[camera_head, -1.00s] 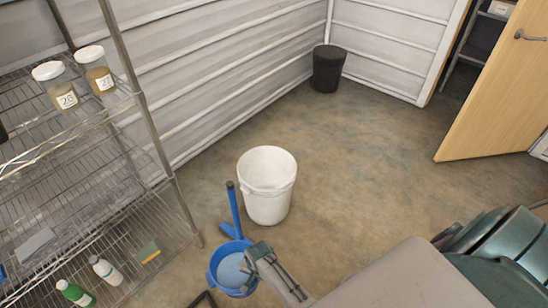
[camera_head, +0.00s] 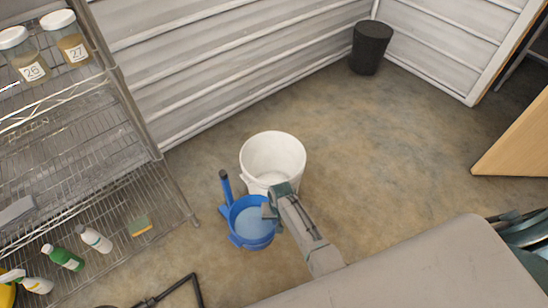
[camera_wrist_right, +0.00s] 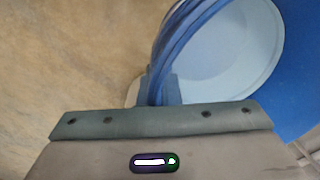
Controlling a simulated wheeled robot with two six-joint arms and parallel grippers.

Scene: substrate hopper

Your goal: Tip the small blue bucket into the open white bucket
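The small blue bucket (camera_head: 240,236) is roughly upright with a pale blue inside. It is just in front of the open white bucket (camera_head: 262,152), slightly to its left, and overlaps its lower edge in the head view. My right gripper (camera_head: 270,207) is shut on the blue bucket's right rim. In the right wrist view the blue bucket's rim (camera_wrist_right: 178,42) runs down into the gripper (camera_wrist_right: 160,92), and its pale inside fills the upper right. The white bucket appears empty and stands upright on the floor. My left gripper is out of view.
A blue upright handle (camera_head: 226,186) stands behind the blue bucket. A wire shelf (camera_head: 150,175) with jars and bottles is on the left. A black bin (camera_head: 370,48) stands by the far wall. A black bent bar (camera_head: 185,285) is at the bottom. Floor right of the white bucket is clear.

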